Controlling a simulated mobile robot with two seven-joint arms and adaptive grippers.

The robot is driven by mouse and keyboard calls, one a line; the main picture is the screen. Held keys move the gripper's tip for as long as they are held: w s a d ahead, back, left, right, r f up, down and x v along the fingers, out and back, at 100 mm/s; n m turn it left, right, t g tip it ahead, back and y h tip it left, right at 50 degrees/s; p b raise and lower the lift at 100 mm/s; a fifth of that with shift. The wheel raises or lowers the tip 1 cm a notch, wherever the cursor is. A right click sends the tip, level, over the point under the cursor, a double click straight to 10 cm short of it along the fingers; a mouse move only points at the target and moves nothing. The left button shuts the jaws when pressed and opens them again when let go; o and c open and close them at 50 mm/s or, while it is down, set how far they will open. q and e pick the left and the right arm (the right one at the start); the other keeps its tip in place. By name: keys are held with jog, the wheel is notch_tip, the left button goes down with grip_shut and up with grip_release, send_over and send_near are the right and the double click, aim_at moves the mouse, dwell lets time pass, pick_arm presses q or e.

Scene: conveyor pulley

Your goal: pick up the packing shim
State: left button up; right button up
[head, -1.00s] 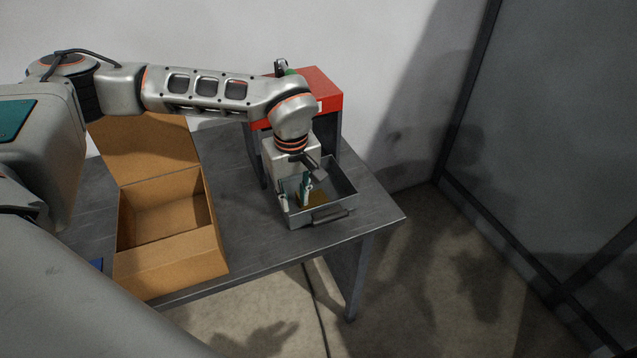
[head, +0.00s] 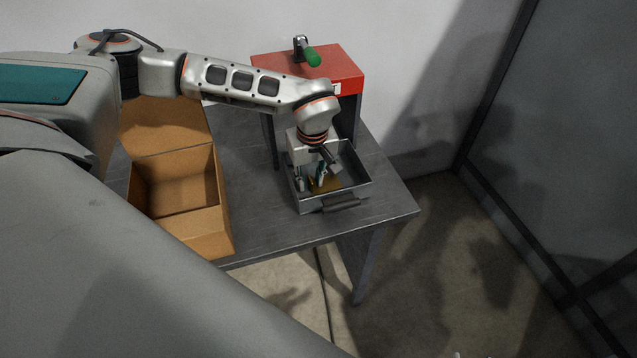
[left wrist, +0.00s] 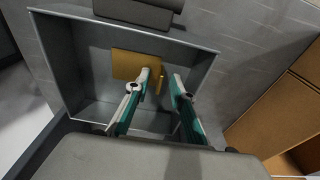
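The packing shim appears to be the flat yellow-brown piece (head: 327,185) lying in a grey metal tray (head: 359,194). In the left wrist view the shim (left wrist: 128,65) shows as a plate with a narrow strip at its right side. My left gripper (head: 311,181) points down into the tray. In the left wrist view its two teal-and-grey fingers (left wrist: 163,77) are apart. The left finger overlaps the plate's edge in the picture, and the narrow strip shows between the fingers. Whether either finger touches it I cannot tell. My right gripper is out of view.
The tray's walls surround the left fingers closely. An open cardboard box (head: 222,205) stands left of the tray on the grey table (head: 262,226). A red-topped stand (head: 338,70) with a green-handled item (head: 313,56) is behind the tray.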

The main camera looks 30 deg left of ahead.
pick_arm(q)
jog(key=shift+f, duration=0.1)
jog(key=shift+c, duration=0.5)
grip_shut()
